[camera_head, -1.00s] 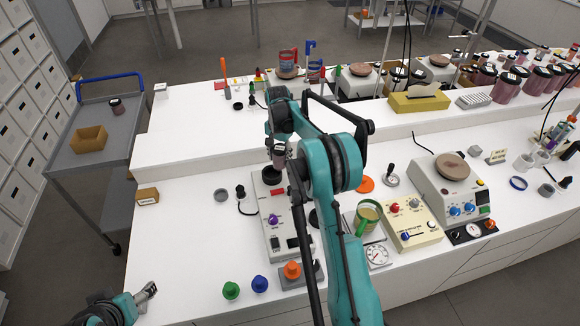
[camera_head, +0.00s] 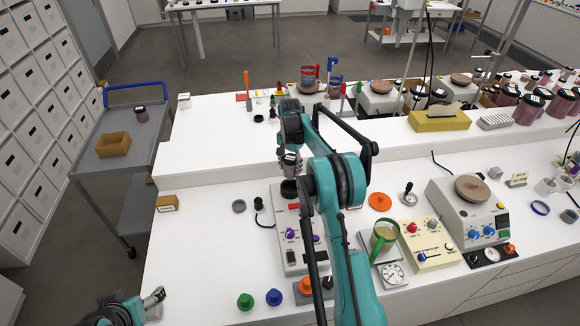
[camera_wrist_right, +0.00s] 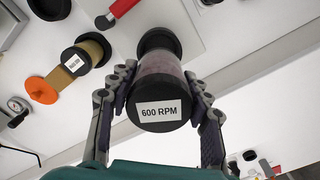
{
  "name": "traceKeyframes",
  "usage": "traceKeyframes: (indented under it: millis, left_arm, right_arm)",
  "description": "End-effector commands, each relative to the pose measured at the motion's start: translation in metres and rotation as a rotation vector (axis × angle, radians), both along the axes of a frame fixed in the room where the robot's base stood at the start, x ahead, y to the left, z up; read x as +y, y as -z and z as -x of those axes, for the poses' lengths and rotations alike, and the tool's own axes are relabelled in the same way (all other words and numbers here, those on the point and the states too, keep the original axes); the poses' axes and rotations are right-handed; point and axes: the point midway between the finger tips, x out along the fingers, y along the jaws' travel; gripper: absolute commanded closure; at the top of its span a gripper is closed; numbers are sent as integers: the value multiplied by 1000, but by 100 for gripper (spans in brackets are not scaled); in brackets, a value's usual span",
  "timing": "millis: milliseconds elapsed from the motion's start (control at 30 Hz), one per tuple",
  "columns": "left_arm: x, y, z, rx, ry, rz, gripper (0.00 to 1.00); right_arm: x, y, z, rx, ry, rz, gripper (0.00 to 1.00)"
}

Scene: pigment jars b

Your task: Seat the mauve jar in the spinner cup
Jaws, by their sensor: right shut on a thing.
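My right gripper (camera_head: 290,165) is shut on the mauve jar (camera_head: 291,160), which hangs above the black spinner cup (camera_head: 289,189) on the white spinner box (camera_head: 292,256). In the right wrist view the fingers of this gripper (camera_wrist_right: 160,95) close on both sides of the jar (camera_wrist_right: 160,72). Its black lid reads "600 RPM" and faces the camera. A dark round piece shows beyond the jar's far end; I cannot tell there whether they touch. My left gripper (camera_head: 154,298) is at the lower left, away from the jar; its jaw opening is too small to tell.
Green (camera_head: 245,301), blue (camera_head: 274,297) and orange (camera_head: 305,288) knobbed pieces stand before the spinner. A cart (camera_head: 105,165) stands at the left. The bench left of the spinner is mostly clear.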

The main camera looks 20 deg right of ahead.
Motion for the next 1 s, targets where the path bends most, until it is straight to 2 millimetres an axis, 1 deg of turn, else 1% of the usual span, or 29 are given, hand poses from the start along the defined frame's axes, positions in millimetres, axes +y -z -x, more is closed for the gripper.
traceKeyframes:
  millis: [33,300,500,1000]
  left_arm:
    - [0,5,0,0,0,0,30]
    - [0,24,0,0,0,0,30]
    - [0,34,0,0,0,0,30]
    - [0,34,0,0,0,0,30]
  right_arm:
    - [0,7,0,0,0,0,83]
    - [0,34,0,0,0,0,83]
    - [0,48,0,0,0,0,83]
    - [0,50,0,0,0,0,83]
